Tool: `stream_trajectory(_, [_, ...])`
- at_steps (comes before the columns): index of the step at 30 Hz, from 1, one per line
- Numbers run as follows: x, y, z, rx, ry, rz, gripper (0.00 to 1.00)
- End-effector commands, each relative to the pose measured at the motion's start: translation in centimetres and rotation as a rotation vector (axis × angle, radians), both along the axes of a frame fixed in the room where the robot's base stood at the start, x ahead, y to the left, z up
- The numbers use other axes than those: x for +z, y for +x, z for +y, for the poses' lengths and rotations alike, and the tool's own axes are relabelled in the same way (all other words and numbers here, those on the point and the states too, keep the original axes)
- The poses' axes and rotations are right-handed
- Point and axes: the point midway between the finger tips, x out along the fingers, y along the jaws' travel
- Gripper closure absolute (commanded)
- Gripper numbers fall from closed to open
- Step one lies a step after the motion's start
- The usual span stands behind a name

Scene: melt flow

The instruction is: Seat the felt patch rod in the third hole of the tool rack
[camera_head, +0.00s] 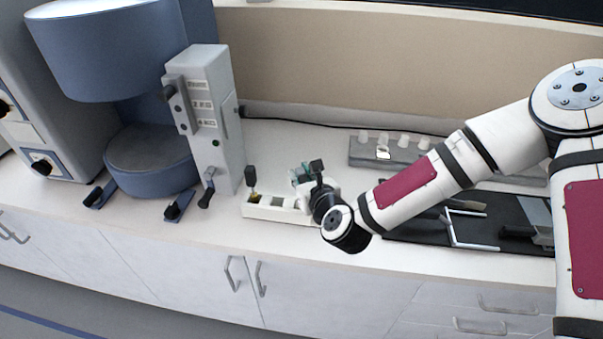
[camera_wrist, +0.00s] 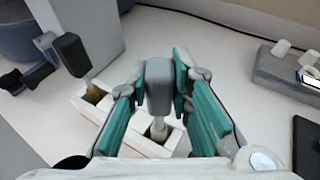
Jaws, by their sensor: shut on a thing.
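The tool rack (camera_head: 262,212) is a long white block with dark square holes near the counter's front edge; it also shows in the wrist view (camera_wrist: 139,138). My gripper (camera_head: 308,172) is over the rack's right part. In the wrist view my gripper (camera_wrist: 160,78) has its teal fingers shut on the dark grey handle of the felt patch rod (camera_wrist: 158,92). The rod's pale lower end points down at the rack's right-hand hole. I cannot tell how deep it sits. Another black-handled rod (camera_head: 251,178) stands upright in the left hole, also in the wrist view (camera_wrist: 72,55).
A blue and grey melt flow machine (camera_head: 215,120) stands to the left, close behind the rack. A grey block with several white knobs (camera_head: 385,153) lies behind my arm. A black mat with tools (camera_head: 510,222) lies to the right. Bare counter surrounds the rack.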

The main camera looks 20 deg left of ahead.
Motion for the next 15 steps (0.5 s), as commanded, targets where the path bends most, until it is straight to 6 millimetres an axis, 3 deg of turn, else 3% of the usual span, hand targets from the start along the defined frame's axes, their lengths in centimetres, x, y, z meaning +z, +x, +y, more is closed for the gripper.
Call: stream_trajectory(15, [-1.2, 0.0, 0.0, 0.001, 0.0, 0.0, 1.0])
